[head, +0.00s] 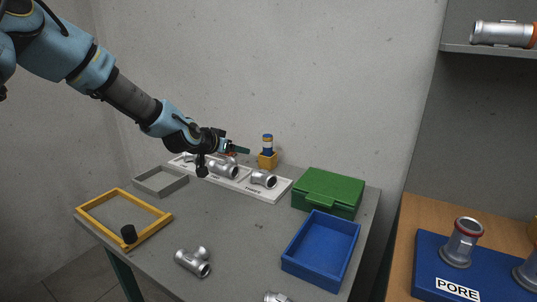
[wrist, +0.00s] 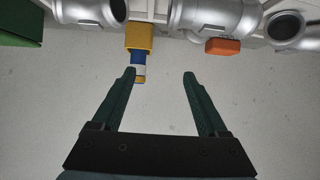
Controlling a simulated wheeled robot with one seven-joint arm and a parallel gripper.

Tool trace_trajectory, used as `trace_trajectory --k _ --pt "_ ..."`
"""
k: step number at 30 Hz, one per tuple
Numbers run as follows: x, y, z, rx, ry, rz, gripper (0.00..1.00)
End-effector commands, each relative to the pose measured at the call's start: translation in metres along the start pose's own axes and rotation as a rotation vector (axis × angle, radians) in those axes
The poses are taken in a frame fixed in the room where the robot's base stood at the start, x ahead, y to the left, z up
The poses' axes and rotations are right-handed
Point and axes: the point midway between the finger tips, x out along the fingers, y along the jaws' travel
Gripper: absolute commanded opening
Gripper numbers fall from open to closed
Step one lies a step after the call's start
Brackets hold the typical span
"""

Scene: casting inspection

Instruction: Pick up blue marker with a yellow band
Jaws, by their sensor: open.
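The blue marker with a yellow band (head: 267,144) stands upright in a small yellow holder (head: 267,161) at the back of the grey table. A whitish part also shows on it. In the wrist view the marker (wrist: 138,58) sticks out of the yellow holder (wrist: 139,37), near the left fingertip, which partly covers it. My gripper (head: 244,150) is left of the marker in the head view, at about its height. In the wrist view my gripper (wrist: 159,73) is open, with nothing between its dark green fingers. I cannot tell whether the left finger touches the marker.
A white board (head: 275,193) with metal pipe castings lies beside the holder. A green case (head: 328,192), a blue tray (head: 318,268), a yellow frame tray (head: 95,207) and a grey tray (head: 178,185) are on the table. An orange block (wrist: 222,46) is near the castings. The table's middle is mostly clear.

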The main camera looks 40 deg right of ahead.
Motion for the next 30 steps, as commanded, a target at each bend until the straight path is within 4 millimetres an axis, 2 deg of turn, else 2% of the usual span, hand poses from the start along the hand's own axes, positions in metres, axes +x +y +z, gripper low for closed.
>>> trace_trajectory --k 1,3,9,16,25,30 --pt "0.018 0.015 -0.012 0.003 0.058 0.021 0.76" --pt "0.032 0.029 -0.030 0.009 0.128 0.036 0.76" --pt "0.053 0.045 -0.056 0.010 0.212 0.047 0.76" --pt "0.087 0.047 -0.064 0.010 0.213 0.047 0.76" --pt "0.109 0.046 -0.067 0.010 0.211 0.046 0.76" --pt "0.130 0.045 -0.070 0.008 0.211 0.046 0.76"
